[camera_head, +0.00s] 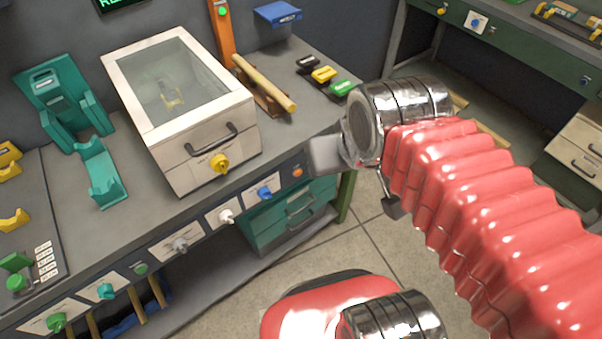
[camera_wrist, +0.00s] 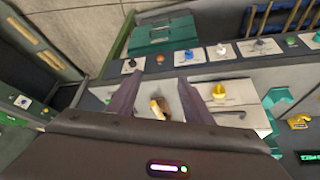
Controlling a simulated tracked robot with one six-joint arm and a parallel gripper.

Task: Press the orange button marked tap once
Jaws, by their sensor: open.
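The orange button (camera_head: 297,171) is a small round cap on the dark front rail of the bench, near its right end, just right of a blue knob (camera_head: 265,192). Its marking is too small to read. My gripper (camera_head: 325,155) hangs just right of the button in the head view, in front of the bench corner; the gap in depth is hard to judge. In the wrist view my gripper (camera_wrist: 163,84) has two grey fingers apart with nothing held between them.
A white glass-topped box (camera_head: 185,150) with a yellow knob stands on the bench. A wooden rod (camera_head: 263,83) lies on a stand behind it. Yellow, green and black blocks (camera_head: 325,75) sit at the right. More knobs (camera_head: 180,243) line the rail. Floor (camera_head: 330,250) is open in front.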

